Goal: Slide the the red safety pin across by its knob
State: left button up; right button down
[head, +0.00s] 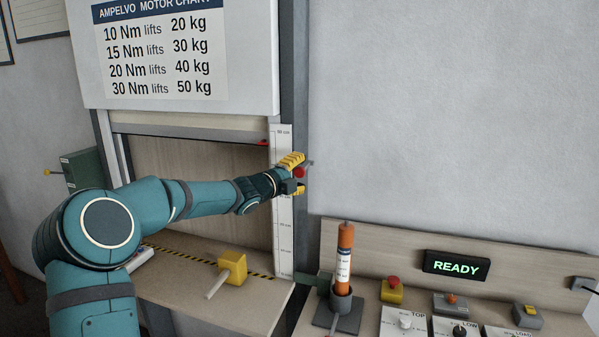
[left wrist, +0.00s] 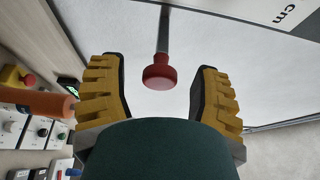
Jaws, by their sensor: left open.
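The red safety pin's round knob (head: 300,172) shows at the right post of the shutter frame, partly between my left gripper's yellow fingers. In the left wrist view the red knob (left wrist: 159,78) sits on the end of a grey metal rod (left wrist: 164,32). My left gripper (head: 299,175) is open around the knob, one finger on each side. In the left wrist view a gap shows between the knob and each finger of the left gripper (left wrist: 160,66). My right gripper is not in view.
A white ruler strip (head: 284,235) runs down the frame beside the shutter opening. A yellow block with a handle (head: 232,267) lies on the sill. An orange cylinder (head: 344,258), a red button (head: 393,283) and a READY display (head: 455,266) stand at the lower right.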

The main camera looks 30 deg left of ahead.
pick_arm(q)
jog(key=shift+w, duration=0.25)
grip_shut()
jog(key=shift+s+a+r+p, duration=0.1)
jog(key=shift+a+r+p, duration=0.05)
jog(key=shift+a+p, duration=0.25)
jog(key=a+p, duration=0.2)
jog(key=a, duration=0.1)
jog(key=shift+s+a+p, duration=0.2)
jog(key=shift+s+p, duration=0.1)
jog(key=shift+s, duration=0.1)
grip_release()
jog(key=shift+a, duration=0.1)
jog(key=shift+s, duration=0.1)
